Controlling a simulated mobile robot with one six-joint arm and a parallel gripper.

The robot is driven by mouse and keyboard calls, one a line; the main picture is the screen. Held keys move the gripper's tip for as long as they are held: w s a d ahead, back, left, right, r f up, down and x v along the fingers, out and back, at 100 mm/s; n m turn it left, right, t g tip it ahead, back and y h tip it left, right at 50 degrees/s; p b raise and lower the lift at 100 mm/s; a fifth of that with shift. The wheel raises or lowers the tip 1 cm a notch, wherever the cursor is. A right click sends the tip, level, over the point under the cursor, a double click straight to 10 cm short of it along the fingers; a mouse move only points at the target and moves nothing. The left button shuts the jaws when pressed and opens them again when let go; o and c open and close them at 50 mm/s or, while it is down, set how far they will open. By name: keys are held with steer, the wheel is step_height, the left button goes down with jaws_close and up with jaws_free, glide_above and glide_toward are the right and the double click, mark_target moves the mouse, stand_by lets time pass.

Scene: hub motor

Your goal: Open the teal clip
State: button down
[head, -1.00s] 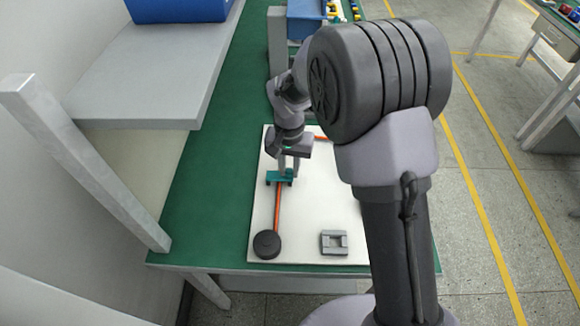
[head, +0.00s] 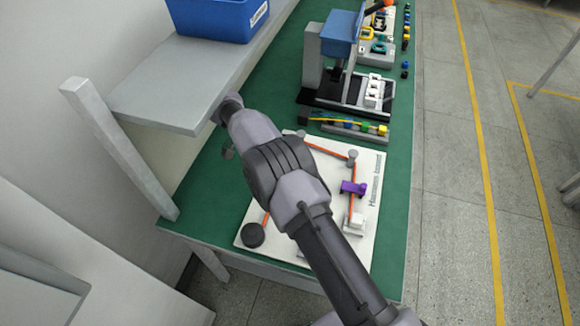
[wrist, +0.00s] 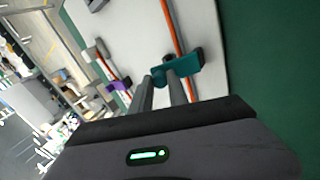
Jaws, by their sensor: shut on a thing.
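The teal clip (wrist: 182,68) is in the wrist view, on the white board (wrist: 140,35) beside the orange cable (wrist: 168,22). My gripper (wrist: 161,80) is at the clip's left end in that view, its two fingers close together and shut on the clip. Whether the clip stands open or closed I cannot tell. In the head view my arm hides the clip, and the fingers are not clearly seen there.
A purple clip (head: 353,188) and a black round knob (head: 252,235) are on the board (head: 365,160). A grey shelf (head: 180,85) with a blue bin (head: 216,15) overhangs the green table (head: 400,130) at left. A blue-topped fixture (head: 341,35) stands behind.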

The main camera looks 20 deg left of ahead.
steer(key=shift+a+r+h, duration=0.1)
steer(key=shift+a+h, duration=0.1)
steer(key=shift+h, duration=0.2)
